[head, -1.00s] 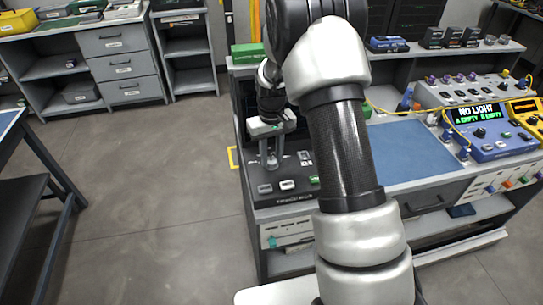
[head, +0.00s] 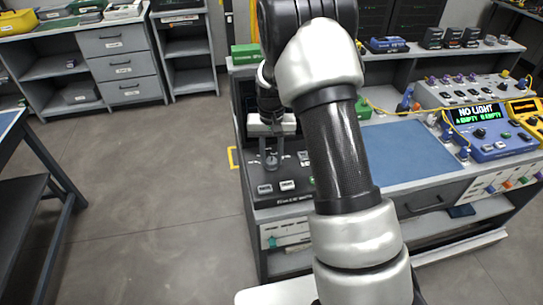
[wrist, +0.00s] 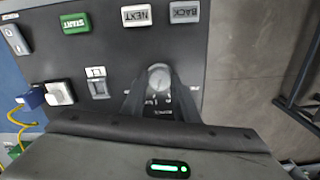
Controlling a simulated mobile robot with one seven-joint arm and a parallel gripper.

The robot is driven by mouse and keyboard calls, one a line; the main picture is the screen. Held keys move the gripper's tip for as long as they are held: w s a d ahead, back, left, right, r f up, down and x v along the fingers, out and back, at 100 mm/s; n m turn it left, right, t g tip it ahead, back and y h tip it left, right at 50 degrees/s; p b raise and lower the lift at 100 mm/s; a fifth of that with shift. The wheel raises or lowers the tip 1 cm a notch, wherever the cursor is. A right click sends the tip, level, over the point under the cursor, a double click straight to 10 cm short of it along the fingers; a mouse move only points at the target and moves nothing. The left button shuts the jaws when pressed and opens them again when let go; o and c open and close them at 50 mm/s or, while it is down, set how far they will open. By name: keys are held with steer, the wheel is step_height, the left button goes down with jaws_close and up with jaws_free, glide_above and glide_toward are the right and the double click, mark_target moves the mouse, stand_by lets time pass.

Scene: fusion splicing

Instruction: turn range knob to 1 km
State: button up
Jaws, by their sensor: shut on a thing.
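The round grey range knob (wrist: 159,75) sits on the dark sloped panel (wrist: 225,60) of a bench instrument. My gripper (wrist: 158,88) is shut on the knob, with one finger on each side of it. In the head view, my gripper (head: 271,163) points down at the left part of the bench, over the same panel (head: 298,198). The scale marks around the knob are partly covered by my fingers, and I cannot read which range it points to.
Buttons marked START (wrist: 75,23), NEXT (wrist: 137,15) and BACK (wrist: 184,11) lie beyond the knob. A white switch (wrist: 97,88) and a blue connector (wrist: 31,97) with a yellow cable are to the left. In the head view, a blue mat (head: 405,152) lies right of my arm.

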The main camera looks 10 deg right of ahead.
mark_target(272, 161)
steer(key=o, duration=1.1)
steer(key=shift+c, duration=0.2)
step_height(272, 161, up, 18)
steer(key=p, duration=0.1)
steer(key=shift+f, duration=0.25)
steer(key=s+r+n+t+p, duration=0.1)
steer(key=s+r+t+p, duration=0.3)
steer(key=s+r, duration=0.95)
steer(key=s+r+p, duration=0.2)
steer(key=s, duration=0.5)
steer(key=s+r+n+t+p, duration=0.1)
steer(key=s+r+p, duration=0.1)
steer(key=s, duration=0.5)
steer(key=shift+s+a+r+n+t+p, duration=0.25)
steer(key=shift+a+r+n+t+p, duration=0.05)
steer(key=shift+r, duration=0.55)
